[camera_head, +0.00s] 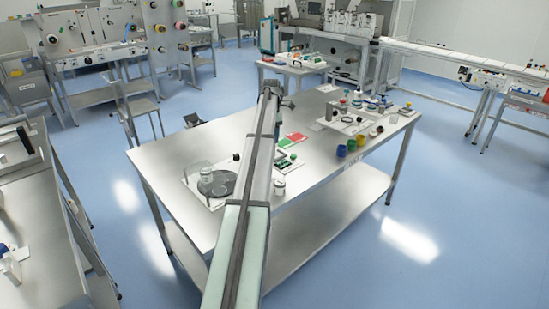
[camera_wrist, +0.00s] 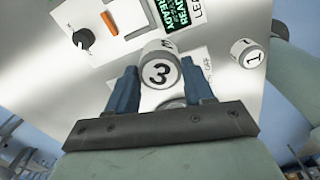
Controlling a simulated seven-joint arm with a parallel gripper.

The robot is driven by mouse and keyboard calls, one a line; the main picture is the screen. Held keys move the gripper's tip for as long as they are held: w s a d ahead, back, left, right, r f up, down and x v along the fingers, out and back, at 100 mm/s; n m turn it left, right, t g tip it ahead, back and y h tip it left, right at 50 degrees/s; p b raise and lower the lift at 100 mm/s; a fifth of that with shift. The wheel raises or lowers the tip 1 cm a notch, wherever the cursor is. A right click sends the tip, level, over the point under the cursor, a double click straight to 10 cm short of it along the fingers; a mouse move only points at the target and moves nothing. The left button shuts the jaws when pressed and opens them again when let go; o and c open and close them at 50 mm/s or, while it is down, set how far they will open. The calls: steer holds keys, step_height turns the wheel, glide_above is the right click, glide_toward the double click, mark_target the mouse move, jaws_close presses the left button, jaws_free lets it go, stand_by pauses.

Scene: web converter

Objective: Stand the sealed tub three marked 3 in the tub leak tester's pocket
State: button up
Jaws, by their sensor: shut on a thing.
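Tub three (camera_wrist: 158,74), a white round tub with a black 3 on its face, is between the blue fingers of my gripper (camera_wrist: 160,80) in the wrist view. My gripper is shut on it. The tub leak tester (camera_wrist: 130,35) is just beyond the tub, with a black knob, an orange lever and a lit green display (camera_wrist: 174,12). A grey rounded edge shows below the tub, partly hidden by my gripper; I cannot tell if it is the pocket. In the head view my arm hides the gripper and the held tub.
A white tub marked 1 (camera_wrist: 246,54) stands to the right in the wrist view. In the head view, a grey disc (camera_head: 217,182) lies left of my arm on the steel table (camera_head: 310,178). Coloured cups (camera_head: 341,151) and bottles stand at the right end.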

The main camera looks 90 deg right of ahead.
steer(key=s+d+r, duration=0.1)
steer(key=d, duration=0.6)
steer(key=shift+m, duration=0.4)
step_height(320, 180, down, 10)
steer(key=shift+s+a+r, duration=0.1)
steer(key=shift+s+a, duration=0.05)
steer(key=o, duration=1)
steer(key=shift+c, duration=0.2)
step_height(320, 180, up, 12)
